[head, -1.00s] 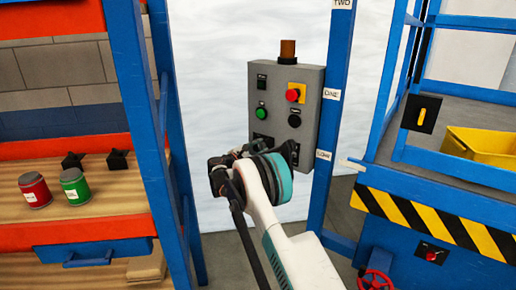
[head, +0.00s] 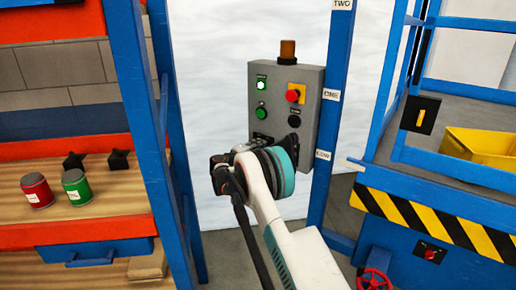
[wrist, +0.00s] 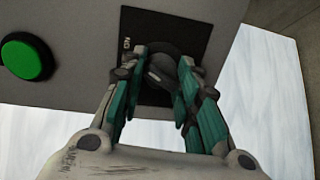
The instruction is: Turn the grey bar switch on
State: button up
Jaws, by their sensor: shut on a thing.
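The grey bar switch (wrist: 160,66) shows in the wrist view on a black square plate (wrist: 180,22) marked "ON". My gripper (wrist: 168,72) has its two teal and grey fingers on either side of the switch and is shut on it. The fingers hide part of the switch, so its exact angle is hard to read. In the head view, my gripper and wrist cover the lower part of the grey control panel (head: 312,92), and the switch is hidden there. The lamp (head: 262,83) at the panel's upper left is lit.
A green button (wrist: 27,57) sits left of the plate in the wrist view. The panel also has a red button (head: 292,96) on yellow and a black knob (head: 294,116). Blue posts (head: 333,110) flank the panel. Two cans (head: 76,186) stand on the left shelf.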

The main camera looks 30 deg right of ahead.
dwell(0.5)
jog(key=o, duration=1.1)
jog(key=shift+c, duration=0.2)
jog(key=f+v, duration=0.1)
jog(key=v, duration=1.1)
jog(key=shift+r, duration=0.4)
